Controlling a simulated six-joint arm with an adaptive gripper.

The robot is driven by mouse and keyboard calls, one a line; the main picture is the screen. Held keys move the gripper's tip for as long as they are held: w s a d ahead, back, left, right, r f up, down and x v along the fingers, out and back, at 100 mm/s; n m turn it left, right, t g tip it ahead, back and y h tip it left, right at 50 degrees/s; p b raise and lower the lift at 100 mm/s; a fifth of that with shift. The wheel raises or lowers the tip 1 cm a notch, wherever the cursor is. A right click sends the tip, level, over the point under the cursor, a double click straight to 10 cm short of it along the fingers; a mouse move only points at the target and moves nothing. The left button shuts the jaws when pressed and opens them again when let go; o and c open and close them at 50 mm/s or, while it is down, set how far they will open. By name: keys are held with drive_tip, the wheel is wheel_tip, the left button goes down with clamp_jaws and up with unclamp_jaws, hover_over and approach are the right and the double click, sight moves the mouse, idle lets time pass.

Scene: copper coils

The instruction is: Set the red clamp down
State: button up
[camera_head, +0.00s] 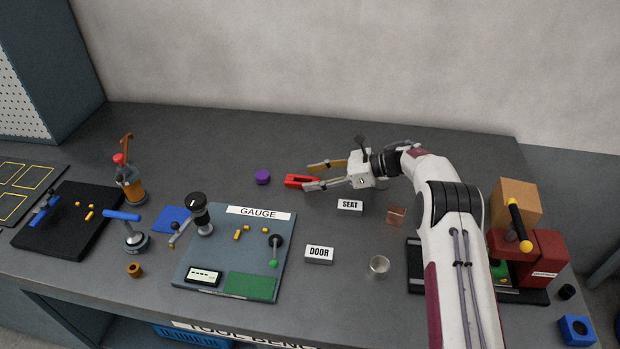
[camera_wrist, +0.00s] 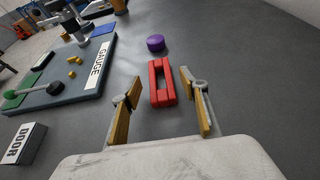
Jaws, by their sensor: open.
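The red clamp (camera_head: 301,181) lies on the grey bench top, right of the purple cylinder. In the wrist view the clamp (camera_wrist: 157,82) is a long red frame with a narrow slot, lying between and just ahead of my finger pads. My gripper (camera_head: 322,175) is open, its two tan-padded fingers spread on either side of the clamp's near end. In the wrist view my gripper (camera_wrist: 160,92) shows a gap between each finger and the clamp. The clamp appears to rest on the bench and to be free of the fingers.
A purple cylinder (camera_head: 263,177) stands just beyond the clamp. The SEAT block (camera_head: 350,205) and DOOR block (camera_head: 319,254) sit nearer the front. The GAUGE board (camera_head: 228,294) is to the left. Bench behind the clamp is clear.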

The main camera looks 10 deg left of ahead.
drive_tip(key=v, duration=1)
drive_tip(key=shift+d, duration=0.1)
idle(0.6)
